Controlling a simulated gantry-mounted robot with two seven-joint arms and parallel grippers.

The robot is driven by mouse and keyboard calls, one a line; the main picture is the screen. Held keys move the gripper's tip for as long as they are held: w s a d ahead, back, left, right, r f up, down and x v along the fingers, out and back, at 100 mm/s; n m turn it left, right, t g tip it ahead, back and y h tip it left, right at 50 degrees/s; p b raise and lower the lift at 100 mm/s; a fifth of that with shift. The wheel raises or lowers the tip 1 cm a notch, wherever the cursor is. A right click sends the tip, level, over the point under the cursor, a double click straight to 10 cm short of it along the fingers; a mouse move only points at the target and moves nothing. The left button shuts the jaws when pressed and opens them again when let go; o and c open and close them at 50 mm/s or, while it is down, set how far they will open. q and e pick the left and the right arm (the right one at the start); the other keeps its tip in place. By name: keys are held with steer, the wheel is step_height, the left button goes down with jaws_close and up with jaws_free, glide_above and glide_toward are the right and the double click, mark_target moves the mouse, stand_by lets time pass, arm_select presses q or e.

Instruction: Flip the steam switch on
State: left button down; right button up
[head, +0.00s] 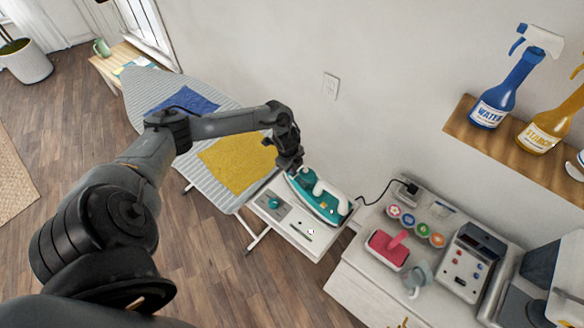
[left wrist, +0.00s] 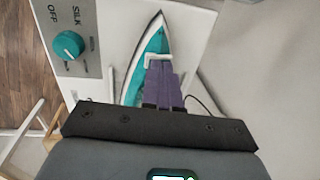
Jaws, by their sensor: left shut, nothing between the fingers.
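A teal and white iron (head: 326,203) rests on a small white stand (head: 273,228) beside the ironing board. The stand's grey panel has a teal dial (head: 273,202); in the left wrist view the dial (left wrist: 68,45) sits by the words OFF and SILK. A dark slot with a small white round part (head: 311,231) lies on the stand in front of the iron; I cannot tell if it is the steam switch. My left gripper (head: 291,165) is shut and empty at the iron's far left end. Its purple fingers (left wrist: 161,82) cover part of the iron (left wrist: 150,45). My right gripper is out of view.
An ironing board (head: 215,122) with blue (head: 188,97) and yellow (head: 237,163) cloths lies left of the stand. A white cabinet (head: 358,285) with small items stands right. A shelf (head: 478,138) holds spray bottles. The wall is close behind the iron.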

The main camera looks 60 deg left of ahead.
arm_select(q)
step_height(320, 180, up, 4)
steer(key=p, duration=0.3)
steer(key=shift+w, duration=0.1)
step_height(320, 180, up, 9)
steer(key=b, duration=0.1)
steer(key=shift+w+a, duration=0.2)
steer(key=shift+w, duration=0.2)
steer(key=shift+r, duration=0.1)
